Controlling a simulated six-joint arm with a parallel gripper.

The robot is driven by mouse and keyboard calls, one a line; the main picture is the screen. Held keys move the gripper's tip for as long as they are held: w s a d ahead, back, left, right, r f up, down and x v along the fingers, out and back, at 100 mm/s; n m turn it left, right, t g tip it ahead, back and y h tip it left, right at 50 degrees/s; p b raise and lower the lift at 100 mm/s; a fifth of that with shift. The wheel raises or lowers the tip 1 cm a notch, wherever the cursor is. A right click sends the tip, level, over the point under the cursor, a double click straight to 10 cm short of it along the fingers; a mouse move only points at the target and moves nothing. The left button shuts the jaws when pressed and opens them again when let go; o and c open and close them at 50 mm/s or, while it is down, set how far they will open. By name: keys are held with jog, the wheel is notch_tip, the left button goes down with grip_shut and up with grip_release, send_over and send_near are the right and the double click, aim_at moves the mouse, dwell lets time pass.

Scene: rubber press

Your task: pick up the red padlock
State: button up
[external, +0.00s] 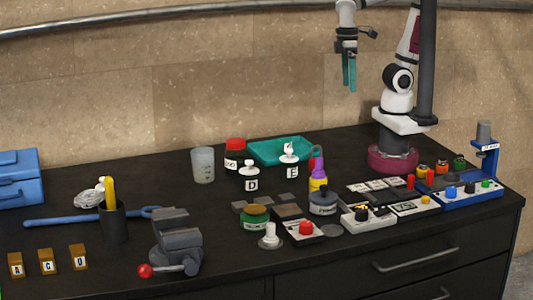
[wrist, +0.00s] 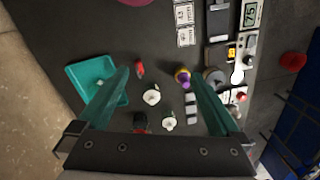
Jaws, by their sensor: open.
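A small red item that looks like the red padlock (wrist: 139,69) lies on the black bench between the teal tray and the purple-and-yellow bottle in the wrist view. In the external view the padlock (external: 312,162) is mostly hidden behind the bottle, with a grey shackle showing above. My gripper (external: 349,87) hangs high above the bench at the back, well apart from the padlock. Its teal fingers are spread and empty. In the wrist view the padlock shows between the fingers (wrist: 158,72), nearer the left one.
The teal tray (external: 276,152) and the purple-and-yellow bottle (external: 318,178) flank the padlock. A vise (external: 176,240) is at the front; switch boxes (external: 368,215) stand right.

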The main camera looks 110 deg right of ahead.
jog(key=s+a+f+m, duration=0.2)
jog(key=s+f, duration=0.3)
jog(key=shift+s+a+f+y, duration=0.2)
jog(key=shift+a+y, duration=0.1)
jog(key=shift+a, duration=0.1)
jog(key=shift+w, duration=0.1)
jog(key=shift+c, duration=0.8)
jog(key=n+h, duration=1.5)
jog(key=n, duration=0.8)
send_over(313, 158)
jog(key=a, duration=0.2)
notch_tip(313, 158, down, 13)
jog(key=shift+n+t, duration=0.3)
jog(key=f, duration=0.7)
jog(key=shift+s+d+f, duration=0.15)
jog(key=shift+s+d, duration=0.1)
jog(key=shift+s, duration=0.1)
jog(key=x, duration=0.4)
jog(key=shift+d, duration=0.35)
grip_shut()
